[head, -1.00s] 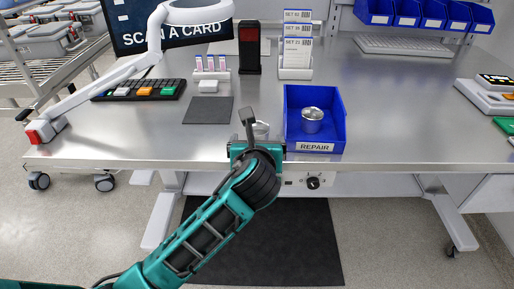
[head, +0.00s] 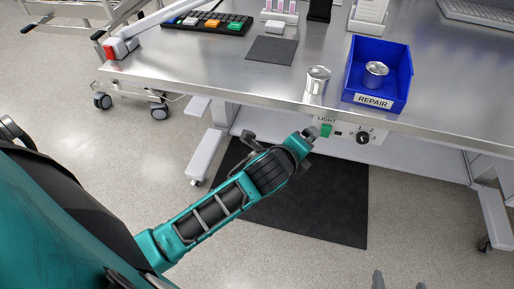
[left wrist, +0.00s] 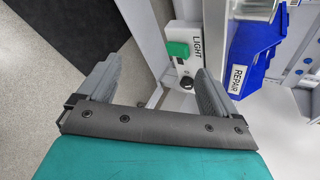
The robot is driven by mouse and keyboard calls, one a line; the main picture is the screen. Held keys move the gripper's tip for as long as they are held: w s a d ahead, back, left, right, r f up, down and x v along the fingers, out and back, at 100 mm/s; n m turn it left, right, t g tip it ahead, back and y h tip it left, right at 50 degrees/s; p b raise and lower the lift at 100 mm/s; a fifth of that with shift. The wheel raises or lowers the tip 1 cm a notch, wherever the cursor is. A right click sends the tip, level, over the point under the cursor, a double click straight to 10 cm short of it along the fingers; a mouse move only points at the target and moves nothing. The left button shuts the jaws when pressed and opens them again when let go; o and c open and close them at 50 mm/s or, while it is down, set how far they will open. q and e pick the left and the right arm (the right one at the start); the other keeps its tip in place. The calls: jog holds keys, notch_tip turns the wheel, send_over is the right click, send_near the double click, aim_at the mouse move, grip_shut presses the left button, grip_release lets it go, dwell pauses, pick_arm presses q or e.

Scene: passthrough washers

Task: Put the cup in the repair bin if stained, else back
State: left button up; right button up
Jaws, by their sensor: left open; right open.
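A silver metal cup (head: 318,80) stands upright on the steel table near its front edge, just left of the blue repair bin (head: 366,101). I cannot make out a stain on it. Another metal cup (head: 375,74) stands inside the bin. My left gripper (left wrist: 156,80) is open and empty in the left wrist view, facing the panel with a green light switch (left wrist: 178,49). My right gripper (head: 400,283) shows only two grey fingertips, apart, at the bottom edge.
A dark square mat (head: 272,50) lies on the table behind the cup. A dial (head: 362,138) sits on the panel under the table edge. The floor in front has a black mat (head: 315,210).

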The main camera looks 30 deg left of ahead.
pick_arm(q)
jog(key=s+a+f+n+h, duration=0.1)
jog(key=s+f+n, duration=0.3)
jog(key=s+n, duration=0.3)
jog(key=s+a+f+n+h, duration=0.1)
jog(key=s+a+f+n, duration=0.1)
jog(key=s+f+n, duration=0.3)
jog(key=s+n, duration=0.3)
jog(key=n, duration=0.4)
jog(key=shift+a+f+g, duration=0.15)
jog(key=shift+f+g, duration=0.05)
jog(key=shift+g, duration=0.1)
jog(key=shift+w, duration=0.1)
jog(key=shift+c, duration=0.3)
